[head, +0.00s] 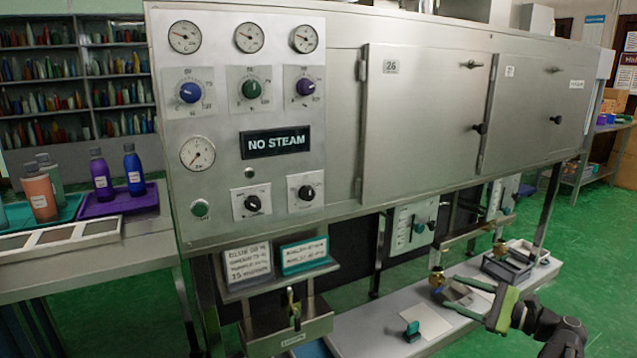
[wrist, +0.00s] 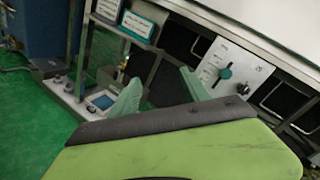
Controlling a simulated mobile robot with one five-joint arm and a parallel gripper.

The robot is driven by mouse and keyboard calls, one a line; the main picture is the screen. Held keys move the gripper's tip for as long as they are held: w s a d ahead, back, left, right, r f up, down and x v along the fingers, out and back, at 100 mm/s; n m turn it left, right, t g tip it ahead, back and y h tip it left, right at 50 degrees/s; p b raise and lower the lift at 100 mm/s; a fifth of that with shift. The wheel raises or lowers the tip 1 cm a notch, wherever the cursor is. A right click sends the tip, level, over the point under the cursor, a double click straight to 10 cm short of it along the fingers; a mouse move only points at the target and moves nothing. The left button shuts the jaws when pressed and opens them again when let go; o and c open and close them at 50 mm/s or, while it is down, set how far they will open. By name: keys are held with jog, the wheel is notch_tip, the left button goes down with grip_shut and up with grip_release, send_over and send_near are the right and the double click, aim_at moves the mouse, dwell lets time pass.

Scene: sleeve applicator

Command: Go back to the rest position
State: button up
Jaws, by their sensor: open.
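My gripper (head: 460,297) is at the lower right of the head view, at the end of my dark arm. Its light green body shows over the low grey shelf under the steel machine (head: 420,125). In the wrist view, the two pale green fingers of my gripper (wrist: 161,90) stand apart with nothing between them. The green body fills the bottom of that view. A panel with a teal knob (wrist: 224,73) lies beyond the right finger. I cannot tell how far the fingers are from the shelf.
A teal-handled piece (head: 412,331) sits on the low shelf (head: 370,340). A dark open box (head: 507,266) is at the shelf's right end. Bottles stand on trays (head: 110,203) at left. Green floor (head: 590,260) is open at right.

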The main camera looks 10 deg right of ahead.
jog(key=w+a+f+n+g+y, duration=0.1)
jog(key=w+a+f+n+g, duration=0.15)
jog(key=a, duration=0.65)
jog(key=w+a+f+n+g, duration=0.2)
jog(key=w+a+f+g, duration=0.1)
jog(key=a, duration=0.6)
jog(key=w+a+f+n+g+y, duration=0.1)
jog(key=w+a+f+n+g, duration=0.15)
jog(key=a, duration=0.65)
jog(key=s+a+f+n+g+h, duration=0.3)
jog(key=a+f+n+h, duration=0.15)
jog(key=a+f, duration=0.25)
jog(key=s+a+f+n+g+h, duration=0.25)
jog(key=a+f+n+h, duration=0.2)
jog(key=a+f, duration=0.3)
jog(key=d+n+h, duration=0.4)
jog(key=d+n, duration=0.1)
jog(key=d, duration=0.3)
notch_tip(320, 180, up, 35)
jog(key=p, duration=3.6)
jog(key=shift+r, duration=0.2)
jog(key=shift+a+g, duration=0.1)
jog(key=shift+g, duration=0.15)
